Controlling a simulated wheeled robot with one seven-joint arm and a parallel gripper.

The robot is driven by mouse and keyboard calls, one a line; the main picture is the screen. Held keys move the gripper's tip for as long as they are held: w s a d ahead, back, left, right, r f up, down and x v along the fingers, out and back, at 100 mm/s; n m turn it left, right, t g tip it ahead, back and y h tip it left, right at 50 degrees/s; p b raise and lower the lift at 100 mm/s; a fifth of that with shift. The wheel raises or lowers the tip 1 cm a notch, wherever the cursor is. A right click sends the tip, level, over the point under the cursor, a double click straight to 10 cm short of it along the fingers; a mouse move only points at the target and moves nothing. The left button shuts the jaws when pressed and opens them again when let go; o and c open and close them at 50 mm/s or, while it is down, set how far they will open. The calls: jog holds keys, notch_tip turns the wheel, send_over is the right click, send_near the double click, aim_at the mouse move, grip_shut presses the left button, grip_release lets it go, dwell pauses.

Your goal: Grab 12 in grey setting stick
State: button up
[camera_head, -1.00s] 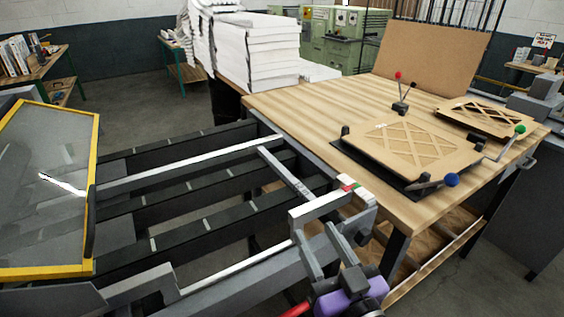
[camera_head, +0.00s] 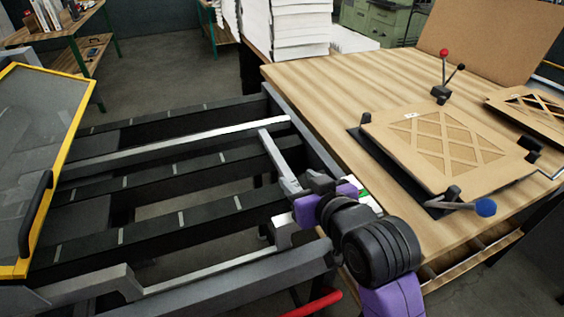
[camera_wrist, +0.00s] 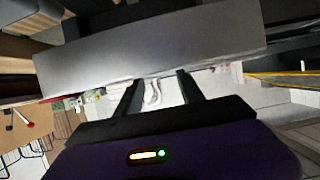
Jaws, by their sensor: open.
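A grey setting stick (camera_head: 278,160) lies across the black rails beside the wooden table; its lower end is near my arm. I cannot read any length mark on it. My gripper (camera_head: 312,187) is at that lower end in the head view, with its fingertips partly hidden by my wrist. In the wrist view a wide grey bar (camera_wrist: 150,48), likely the stick, crosses in front of my gripper (camera_wrist: 160,90). The two dark fingers stand apart with a gap between them. I cannot tell whether they touch the bar.
The wooden table (camera_head: 320,95) to the right carries a lattice panel (camera_head: 440,147) in a black frame with upright clamps. A yellow-framed clear guard (camera_head: 40,130) stands at left. Grey and black rails (camera_head: 150,190) with open gaps run beneath. A white paper stack (camera_head: 285,30) stands behind.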

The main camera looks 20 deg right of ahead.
aim_at(285, 168)
jog(key=x, duration=0.2)
jog(key=shift+w+f, duration=0.15)
jog(key=shift+w, duration=0.1)
jog(key=shift+a+r+p+x, duration=0.1)
jog(key=shift+p+x, duration=0.15)
jog(key=shift+x, duration=1.05)
jog(key=shift+a+r+p+x, duration=0.1)
jog(key=shift+r+p+x, duration=0.1)
jog(key=shift+x, duration=1.05)
jog(key=shift+w, duration=0.1)
grip_shut()
